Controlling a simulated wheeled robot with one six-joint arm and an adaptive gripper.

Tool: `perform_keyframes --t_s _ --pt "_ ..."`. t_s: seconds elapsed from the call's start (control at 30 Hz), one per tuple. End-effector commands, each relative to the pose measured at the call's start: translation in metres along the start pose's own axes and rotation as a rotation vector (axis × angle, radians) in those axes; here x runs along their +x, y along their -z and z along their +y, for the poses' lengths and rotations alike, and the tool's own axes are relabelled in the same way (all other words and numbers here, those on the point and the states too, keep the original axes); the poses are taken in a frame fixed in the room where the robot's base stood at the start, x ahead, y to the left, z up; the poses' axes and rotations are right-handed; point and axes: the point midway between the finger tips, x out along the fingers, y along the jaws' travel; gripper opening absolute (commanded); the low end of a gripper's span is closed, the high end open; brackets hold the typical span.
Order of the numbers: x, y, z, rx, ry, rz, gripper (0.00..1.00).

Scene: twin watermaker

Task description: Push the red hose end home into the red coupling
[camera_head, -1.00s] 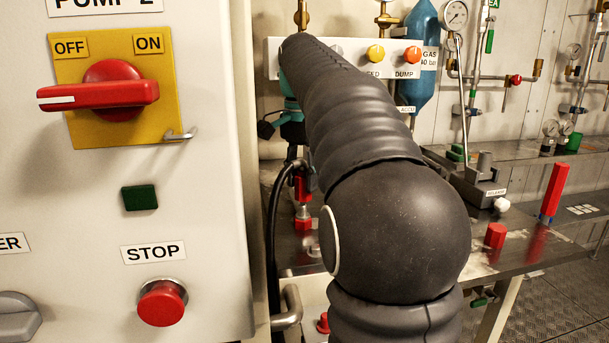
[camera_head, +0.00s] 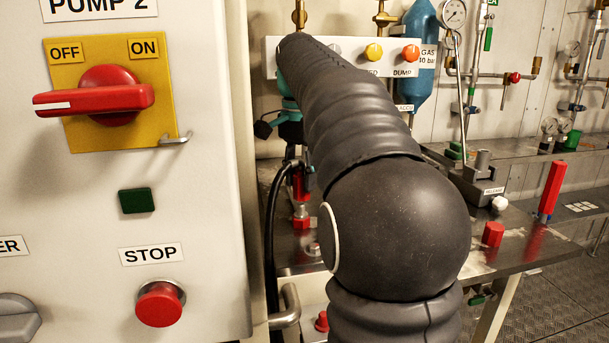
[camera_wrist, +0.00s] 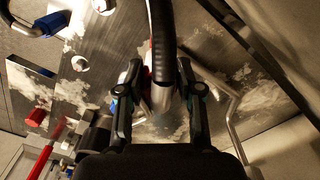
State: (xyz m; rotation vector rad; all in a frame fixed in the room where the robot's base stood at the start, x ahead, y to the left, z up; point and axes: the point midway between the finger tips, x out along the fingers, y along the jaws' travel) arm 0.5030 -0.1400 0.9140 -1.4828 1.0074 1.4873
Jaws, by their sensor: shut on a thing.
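My gripper (camera_head: 294,160) points down beyond my dark arm and is shut on the red hose end (camera_head: 301,184), at the end of a black hose. In the wrist view the hose (camera_wrist: 161,45) runs between the two fingers, with bare metal at its lower end. The red coupling (camera_head: 301,223) stands on the bench directly below the hose end in the head view. Bright metal shows between the two red parts. I cannot tell how deep the hose end sits. The coupling is not clearly made out in the wrist view.
The steel bench (camera_head: 525,245) carries a red cap (camera_head: 493,234) and an upright red handle (camera_head: 552,187) on the right. A gauge panel is behind.

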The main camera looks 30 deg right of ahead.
Motion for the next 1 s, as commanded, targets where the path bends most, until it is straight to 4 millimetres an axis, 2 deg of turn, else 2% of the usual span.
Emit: perform_keyframes --t_s 0.03,1.0 --pt "-0.001 -0.003 -0.004 0.002 0.008 -0.003 0.00" --pt "0.010 -0.008 -0.006 0.002 -0.002 0.000 0.00"
